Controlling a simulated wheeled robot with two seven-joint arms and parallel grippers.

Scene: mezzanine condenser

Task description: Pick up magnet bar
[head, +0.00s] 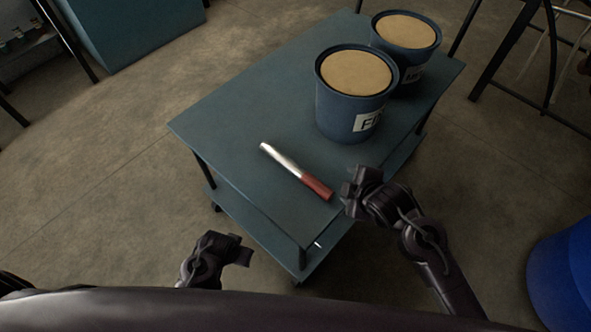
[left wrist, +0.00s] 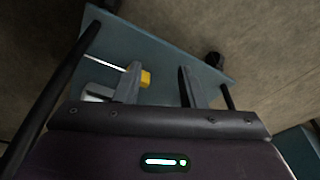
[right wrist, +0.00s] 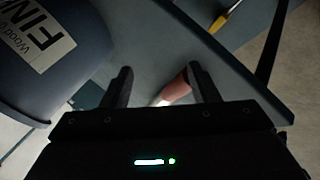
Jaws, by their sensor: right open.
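The magnet bar (head: 290,167) lies on the teal cart top, a silver rod with a red grip toward the near right corner. My right gripper (head: 349,192) is open just right of the red grip in the head view. In the right wrist view, the red grip (right wrist: 177,88) shows beyond and between its parted fingers (right wrist: 160,85), nearer the right finger; I cannot tell whether they touch. Part of the bar is hidden behind the gripper body. My left gripper (head: 246,253) is open and empty, low beside the cart's near side; its parted fingers show in the left wrist view (left wrist: 160,85).
Two blue buckets with tan contents, a near one (head: 340,112) and a far one (head: 412,68), stand on the cart top (head: 225,118). A yellow-handled tool (left wrist: 146,78) lies on the lower shelf. A blue drum (head: 565,275) stands at right. The cart top's left half is clear.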

